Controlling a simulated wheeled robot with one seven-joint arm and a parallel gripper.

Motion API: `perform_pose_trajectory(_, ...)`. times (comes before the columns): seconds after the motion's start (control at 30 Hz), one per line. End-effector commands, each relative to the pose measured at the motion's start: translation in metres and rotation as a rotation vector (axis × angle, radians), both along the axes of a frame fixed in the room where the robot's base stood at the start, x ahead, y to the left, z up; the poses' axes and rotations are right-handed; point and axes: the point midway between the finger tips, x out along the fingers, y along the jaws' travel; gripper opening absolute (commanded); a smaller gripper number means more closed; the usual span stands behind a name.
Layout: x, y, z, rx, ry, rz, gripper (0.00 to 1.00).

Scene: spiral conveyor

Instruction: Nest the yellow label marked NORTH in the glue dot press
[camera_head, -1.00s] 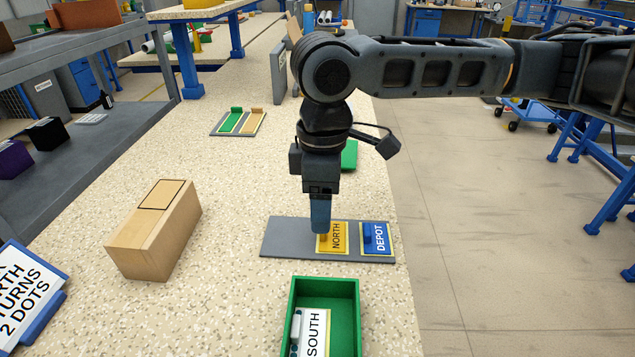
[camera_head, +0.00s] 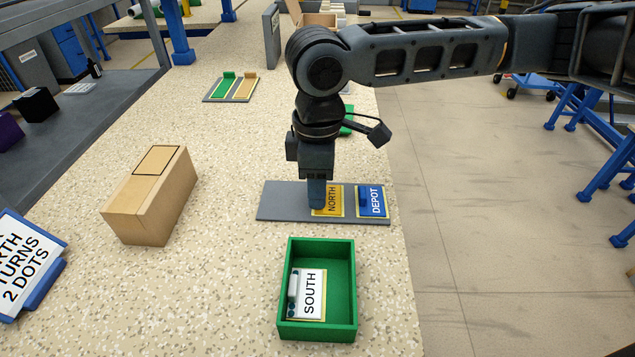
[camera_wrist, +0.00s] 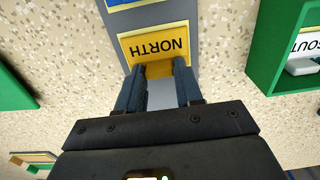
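The yellow label marked NORTH (camera_head: 334,200) lies on a grey plate (camera_head: 283,203), just left of the blue DEPOT label (camera_head: 373,202). In the wrist view the NORTH label (camera_wrist: 160,43) appears upside down, with a yellow grip block at its edge. My gripper (camera_head: 317,207) points down at the label's left edge. In the wrist view its two blue fingers (camera_wrist: 159,72) stand apart on either side of the yellow block. Whether they press on it is hard to see. I cannot pick out the glue dot press for certain.
A green tray (camera_head: 345,322) holding a white SOUTH label (camera_head: 310,294) stands in front of the plate. A cardboard box (camera_head: 152,198) stands left. A lettered sign (camera_head: 25,262) is at front left. A small grey plate with green and tan pieces (camera_head: 232,88) lies farther back.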

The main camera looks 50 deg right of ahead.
Motion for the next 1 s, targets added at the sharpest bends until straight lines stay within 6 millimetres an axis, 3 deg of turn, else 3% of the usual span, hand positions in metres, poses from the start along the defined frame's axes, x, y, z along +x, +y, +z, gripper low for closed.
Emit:
perform_pose_trajectory(0.3, 0.0, 0.0, 0.0, 0.0, 0.0, 0.0, 0.05)
perform_pose_trajectory(0.33, 0.0, 0.0, 0.0, 0.0, 0.0, 0.0, 0.35)
perform_pose_trajectory(0.6, 0.0, 0.0, 0.0, 0.0, 0.0, 0.0, 0.61)
perform_pose_trajectory(0.87, 0.0, 0.0, 0.001, 0.0, 0.0, 0.0, 0.62)
perform_pose_trajectory(1.0, 0.001, 0.0, 0.012, 0.0, -0.002, 0.0, 0.62)
